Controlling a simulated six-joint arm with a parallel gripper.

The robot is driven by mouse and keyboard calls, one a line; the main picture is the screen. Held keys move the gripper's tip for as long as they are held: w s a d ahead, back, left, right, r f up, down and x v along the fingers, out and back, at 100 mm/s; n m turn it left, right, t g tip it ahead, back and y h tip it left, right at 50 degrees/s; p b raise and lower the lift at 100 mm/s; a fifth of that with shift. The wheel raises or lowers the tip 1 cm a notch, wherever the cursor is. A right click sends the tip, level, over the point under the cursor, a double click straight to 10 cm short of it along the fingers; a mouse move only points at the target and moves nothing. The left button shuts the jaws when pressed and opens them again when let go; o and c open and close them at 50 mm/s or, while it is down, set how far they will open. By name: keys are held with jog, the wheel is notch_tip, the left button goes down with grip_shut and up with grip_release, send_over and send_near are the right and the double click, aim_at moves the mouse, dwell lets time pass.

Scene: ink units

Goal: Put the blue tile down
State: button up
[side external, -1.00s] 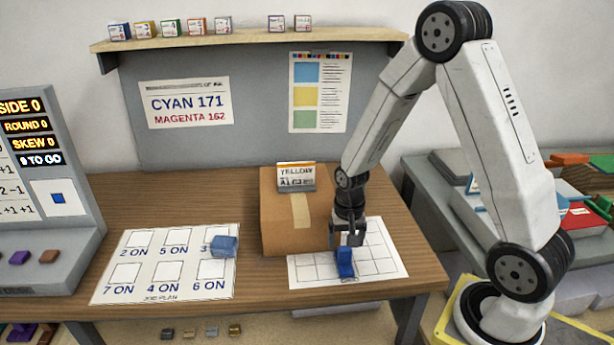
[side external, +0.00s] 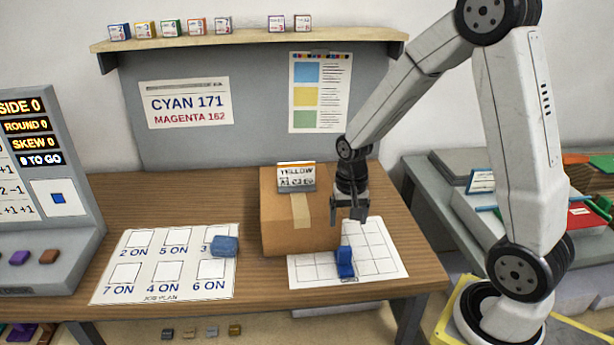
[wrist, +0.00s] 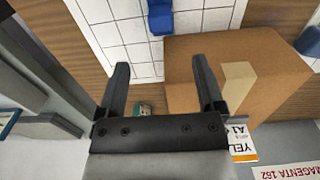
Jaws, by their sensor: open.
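The blue tile (side external: 344,263) rests on the white gridded sheet (side external: 382,262) at the right of the table, near the sheet's middle. It also shows at the top of the wrist view (wrist: 160,17), partly cut off by the picture's edge. My gripper (side external: 348,216) is above the tile, clear of it, with its fingers apart. In the wrist view the gripper's fingers (wrist: 161,82) are spread with nothing between them.
A cardboard box (side external: 287,237) stands close beside the gripper on the left. Another blue block (side external: 224,246) lies on the job plan sheet (side external: 190,282). A console (side external: 50,215) stands at the far left. Wooden table shows between the two sheets.

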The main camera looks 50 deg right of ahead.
jog(key=shift+a, duration=0.1)
jog(key=s+a+r+n+t, duration=0.2)
jog(key=s+a+n, duration=0.3)
jog(key=a+n, duration=0.4)
jog(key=shift+s+a+r+t, duration=0.2)
jog(key=shift+s+r+t, duration=0.1)
jog(key=shift+s, duration=0.1)
